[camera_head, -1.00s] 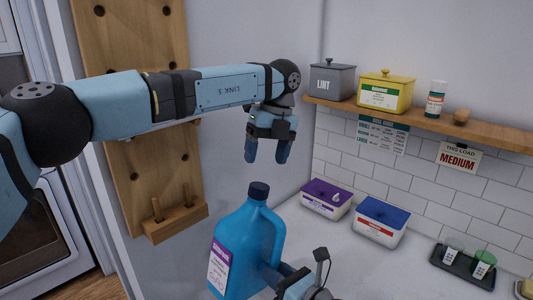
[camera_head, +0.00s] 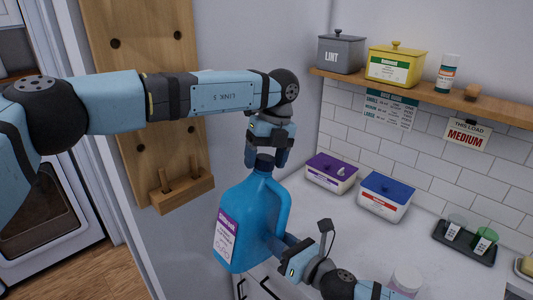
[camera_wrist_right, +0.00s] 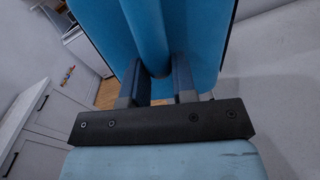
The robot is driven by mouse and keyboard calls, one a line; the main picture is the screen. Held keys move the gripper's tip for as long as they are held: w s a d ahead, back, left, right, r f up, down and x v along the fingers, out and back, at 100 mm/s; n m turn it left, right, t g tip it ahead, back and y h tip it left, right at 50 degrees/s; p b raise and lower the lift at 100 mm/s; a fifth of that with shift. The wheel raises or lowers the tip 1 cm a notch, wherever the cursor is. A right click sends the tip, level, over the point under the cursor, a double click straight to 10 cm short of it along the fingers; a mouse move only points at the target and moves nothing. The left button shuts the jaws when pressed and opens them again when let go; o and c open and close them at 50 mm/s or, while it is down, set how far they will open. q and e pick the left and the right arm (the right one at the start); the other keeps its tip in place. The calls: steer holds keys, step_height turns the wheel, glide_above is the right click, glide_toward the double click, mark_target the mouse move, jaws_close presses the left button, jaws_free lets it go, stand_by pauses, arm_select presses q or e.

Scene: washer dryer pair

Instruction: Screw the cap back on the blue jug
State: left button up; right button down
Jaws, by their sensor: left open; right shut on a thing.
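The blue jug (camera_head: 246,222) has a purple and white label and a dark cap (camera_head: 262,163) on its neck, partly hidden by my left gripper. My left gripper (camera_head: 266,156) is open and points down over the jug's top, with its fingers around or just beside the cap; contact cannot be told. My right gripper (camera_head: 287,247) is shut on the jug's handle side, low on the right. In the right wrist view the blue jug (camera_wrist_right: 195,25) fills the top, with its handle between the fingers of my right gripper (camera_wrist_right: 160,82). How firmly the cap is seated cannot be told.
The jug is near the counter's front edge, with cabinet fronts and wood floor below. Purple-lidded (camera_head: 331,172) and blue-lidded (camera_head: 385,196) tubs stand behind. A tray with cups (camera_head: 465,242) and a pink-and-white container (camera_head: 405,280) are at right. The shelf (camera_head: 430,92) holds canisters.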

arm_select(q)
steer(key=c, duration=0.9)
steer(key=m, duration=1)
steer(key=shift+m, duration=0.3)
steer(key=m, duration=1.3)
steer(key=shift+m, duration=0.4)
steer(key=o, duration=1)
steer(key=shift+r, duration=0.1)
